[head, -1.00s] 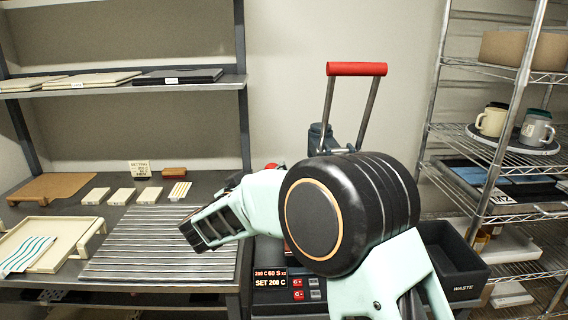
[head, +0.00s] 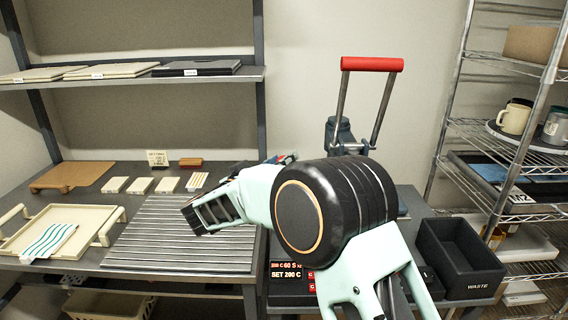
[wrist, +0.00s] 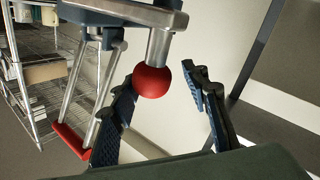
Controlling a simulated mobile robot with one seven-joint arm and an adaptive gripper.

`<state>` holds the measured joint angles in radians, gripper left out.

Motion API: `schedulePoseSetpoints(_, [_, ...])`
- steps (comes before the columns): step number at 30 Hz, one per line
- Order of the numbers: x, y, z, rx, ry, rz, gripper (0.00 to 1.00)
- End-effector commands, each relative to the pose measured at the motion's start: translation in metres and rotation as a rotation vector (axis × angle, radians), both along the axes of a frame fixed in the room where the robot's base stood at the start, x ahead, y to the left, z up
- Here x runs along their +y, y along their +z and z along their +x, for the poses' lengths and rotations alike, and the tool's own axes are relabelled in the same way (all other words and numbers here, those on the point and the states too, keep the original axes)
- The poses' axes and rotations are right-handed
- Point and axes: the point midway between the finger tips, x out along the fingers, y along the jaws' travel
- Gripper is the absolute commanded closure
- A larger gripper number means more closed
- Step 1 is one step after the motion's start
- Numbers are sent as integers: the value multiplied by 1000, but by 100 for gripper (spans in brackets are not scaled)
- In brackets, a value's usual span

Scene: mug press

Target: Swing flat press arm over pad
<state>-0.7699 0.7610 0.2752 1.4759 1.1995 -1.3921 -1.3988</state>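The press stands behind my arm in the head view, with a red-barred upper handle (head: 372,64) on two metal rods. Its control panel (head: 292,277) is lit and partly covered by my arm. In the wrist view, a round red knob (wrist: 152,80) on a metal rod shows between the fingers of my gripper (wrist: 160,76). The fingers are apart, with visible gaps to the knob; I cannot tell contact or exact depth. The red-barred handle (wrist: 70,140) also shows at lower left there. My arm hides most of the press arm and the pad in the head view.
A ribbed metal mat (head: 180,235) and a cream tray (head: 62,215) with a striped cloth lie on the bench at left. A black waste bin (head: 458,262) stands right of the press. A wire rack (head: 505,140) with mugs is at far right.

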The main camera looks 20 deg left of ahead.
Motion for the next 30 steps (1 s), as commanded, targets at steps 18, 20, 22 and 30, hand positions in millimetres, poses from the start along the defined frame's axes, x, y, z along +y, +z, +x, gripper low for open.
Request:
schedulePoseSetpoints(18, [8, -3, -43, 3, -5, -4, 53])
schedulePoseSetpoints(20, [12, -3, -56, 3, -3, -5, 53])
schedulePoseSetpoints(22, [15, -3, -70, 3, -3, -4, 53])
schedulePoseSetpoints(30, [25, -2, -110, 2, -4, -4, 53])
